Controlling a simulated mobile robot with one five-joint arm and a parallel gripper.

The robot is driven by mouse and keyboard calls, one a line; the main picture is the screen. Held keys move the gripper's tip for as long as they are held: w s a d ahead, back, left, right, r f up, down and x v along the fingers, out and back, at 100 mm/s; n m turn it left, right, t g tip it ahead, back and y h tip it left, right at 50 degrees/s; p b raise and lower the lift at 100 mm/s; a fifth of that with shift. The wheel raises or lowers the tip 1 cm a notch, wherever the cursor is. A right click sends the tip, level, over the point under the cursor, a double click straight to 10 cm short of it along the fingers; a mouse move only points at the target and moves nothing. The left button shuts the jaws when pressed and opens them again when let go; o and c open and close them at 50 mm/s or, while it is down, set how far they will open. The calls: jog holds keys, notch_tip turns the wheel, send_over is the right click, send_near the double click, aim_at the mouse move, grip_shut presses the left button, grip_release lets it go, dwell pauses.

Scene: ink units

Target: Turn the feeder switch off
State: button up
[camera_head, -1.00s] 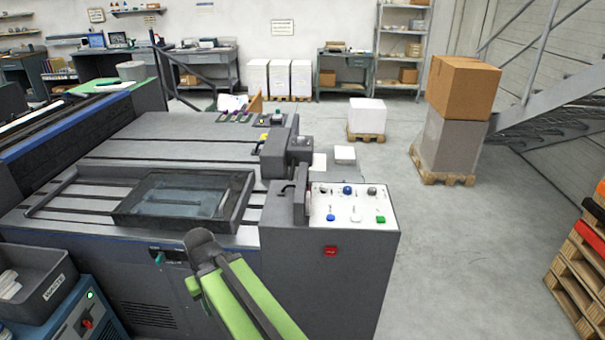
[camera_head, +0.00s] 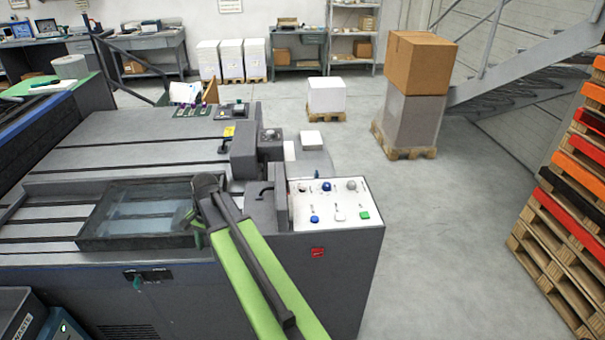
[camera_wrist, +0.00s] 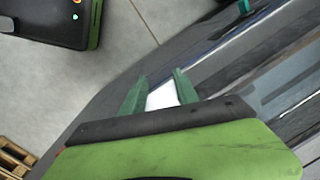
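A small teal switch handle (camera_head: 138,283) sits on a dark labelled plate (camera_head: 160,275) on the front face of the grey machine. The handle points down; its labels are too small to read. A teal piece at the top edge of the wrist view (camera_wrist: 243,5) may be the same handle. My gripper (camera_head: 197,222) is in front of the machine's edge, up and to the right of the switch in the head view, apart from it. In the wrist view its two green fingers (camera_wrist: 160,82) are spread, with a white patch between them that I cannot identify.
A dark-rimmed tray (camera_head: 140,241) lies on the machine's top. A control panel (camera_head: 330,203) with several buttons and a red switch (camera_head: 318,252) is to the right. A waste bin (camera_head: 20,318) stands lower left.

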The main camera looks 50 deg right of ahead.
jog(key=w+d+r+m+p, duration=0.4)
jog(key=d+r+m, duration=0.25)
jog(key=d, duration=0.45)
notch_tip(320, 180, up, 11)
jog(key=m+t+p, duration=0.3)
jog(key=m+p, duration=0.6)
jog(key=m, duration=0.4)
send_over(303, 185)
jog(key=s+d, duration=0.2)
jog(key=s, duration=0.5)
jog(key=b+x, duration=1)
jog(key=x, duration=0.1)
jog(key=b+x, duration=0.5)
jog(key=x, duration=0.1)
jog(key=shift+w+d+b, duration=0.25)
jog(key=shift+b, duration=0.1)
grip_shut()
